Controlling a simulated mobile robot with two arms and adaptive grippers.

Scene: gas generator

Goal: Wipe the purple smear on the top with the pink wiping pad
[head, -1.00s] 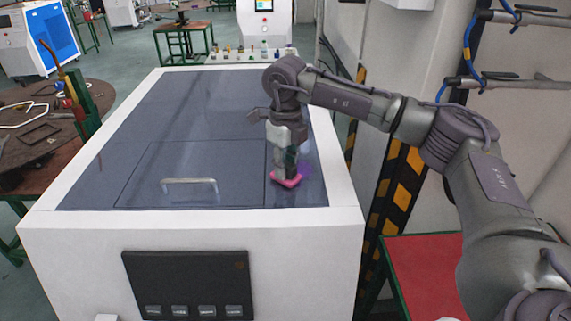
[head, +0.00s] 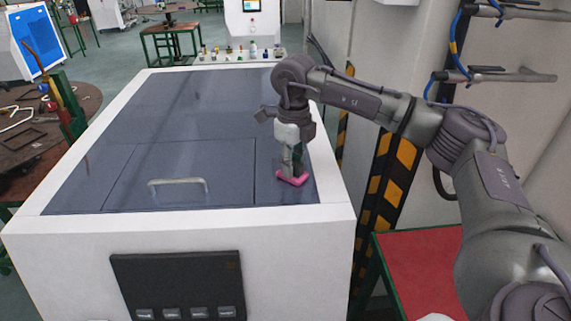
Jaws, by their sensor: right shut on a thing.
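The pink wiping pad (head: 291,179) is at the right part of the dark top (head: 180,130) of the white machine, near its front right corner. My right gripper (head: 291,170) points down and is shut on the pad. The pad's underside appears to be on or very close to the top; I cannot tell if it touches. No purple smear can be made out now; the pad and gripper may cover it. My left gripper is not in view.
A metal handle (head: 178,184) stands up from the top, left of the pad. A red-topped table (head: 421,270) is at the lower right, beside a striped yellow and black post (head: 393,170). Small bottles stand on a ledge (head: 238,59) behind the machine.

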